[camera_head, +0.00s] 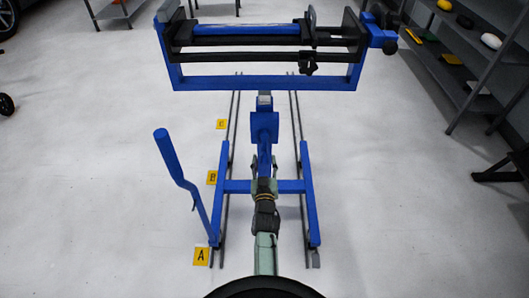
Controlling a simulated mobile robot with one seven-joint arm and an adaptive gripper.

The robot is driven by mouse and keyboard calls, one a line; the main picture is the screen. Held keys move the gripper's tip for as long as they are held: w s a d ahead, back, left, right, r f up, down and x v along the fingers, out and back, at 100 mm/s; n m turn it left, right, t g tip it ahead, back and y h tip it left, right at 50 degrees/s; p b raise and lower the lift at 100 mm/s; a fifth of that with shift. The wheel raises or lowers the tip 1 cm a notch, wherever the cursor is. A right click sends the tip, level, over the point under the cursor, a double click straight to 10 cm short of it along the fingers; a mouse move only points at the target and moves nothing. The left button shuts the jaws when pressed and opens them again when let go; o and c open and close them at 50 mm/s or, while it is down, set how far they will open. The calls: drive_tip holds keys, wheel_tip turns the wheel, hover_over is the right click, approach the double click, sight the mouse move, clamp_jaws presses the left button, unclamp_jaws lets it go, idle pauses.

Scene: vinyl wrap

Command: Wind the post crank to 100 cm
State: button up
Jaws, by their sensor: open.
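A blue post (264,127) rises from the middle of a blue wheeled frame (235,187) and carries a wide blue cradle (265,84) with dark rollers. My arm reaches up from the bottom centre, in line with the post. My gripper (264,168) is at the arm's far end, over the frame's crossbar and in front of the lower post. Its dark fingers look spread, one on each side of the post. I cannot tell whether they touch anything. I cannot make out the post crank or any height scale; my gripper and arm cover the lower post.
A bent blue handle (175,165) stands at the frame's left. Dark floor rails (297,120) run under the frame. Yellow markers A (201,256), B (212,177) and C (221,124) lie left of them. Shelves (455,75) stand at right.

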drive_tip(key=shift+w, duration=0.35)
drive_tip(key=shift+s, duration=0.1)
drive_tip(key=shift+c, duration=0.5)
drive_tip(key=shift+r, duration=0.1)
clamp_jaws()
